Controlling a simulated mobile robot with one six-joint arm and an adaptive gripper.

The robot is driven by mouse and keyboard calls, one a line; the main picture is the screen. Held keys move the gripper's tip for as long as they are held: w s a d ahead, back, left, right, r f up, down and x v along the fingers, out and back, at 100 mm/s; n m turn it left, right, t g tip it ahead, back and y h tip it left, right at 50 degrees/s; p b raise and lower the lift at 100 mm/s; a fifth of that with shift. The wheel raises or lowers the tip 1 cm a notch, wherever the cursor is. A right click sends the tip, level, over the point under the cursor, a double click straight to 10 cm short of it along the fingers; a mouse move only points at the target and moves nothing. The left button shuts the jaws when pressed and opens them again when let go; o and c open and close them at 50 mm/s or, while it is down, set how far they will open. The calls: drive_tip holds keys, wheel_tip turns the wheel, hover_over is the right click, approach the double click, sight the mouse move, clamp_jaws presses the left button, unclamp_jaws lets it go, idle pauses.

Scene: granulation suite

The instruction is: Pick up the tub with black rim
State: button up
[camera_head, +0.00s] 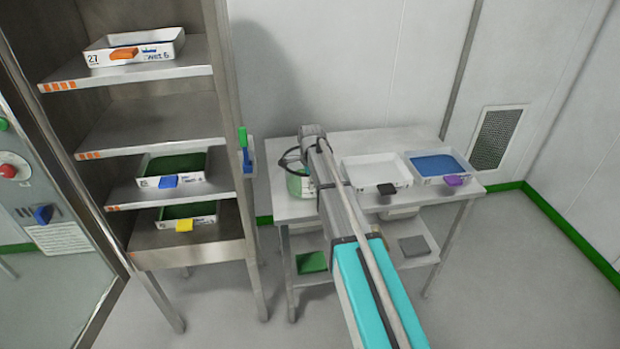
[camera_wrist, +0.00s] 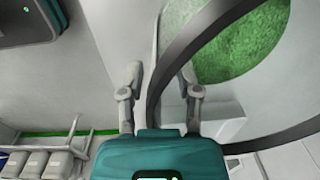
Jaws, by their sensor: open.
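The tub with black rim (camera_head: 299,187) stands on the left part of the steel table in the head view. It is pale with green showing, and my arm hides its right side. In the wrist view its black rim (camera_wrist: 164,75) curves up large and close, with green granular contents (camera_wrist: 240,45) inside. My gripper (camera_wrist: 160,72) is open, its two fingers appearing on either side of the rim and wall. I cannot tell whether the fingers touch the tub. In the head view the fingers are hidden behind my arm's end.
On the table (camera_head: 325,212) to the right are a white tray (camera_head: 372,172) with a black clip and a tray with blue contents (camera_head: 437,165) and a purple clip. A steel rack (camera_head: 150,125) with several trays stands left. A green-and-blue tool (camera_head: 244,150) hangs on its side.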

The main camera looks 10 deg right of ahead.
idle(0.3)
clamp_jaws()
idle(0.3)
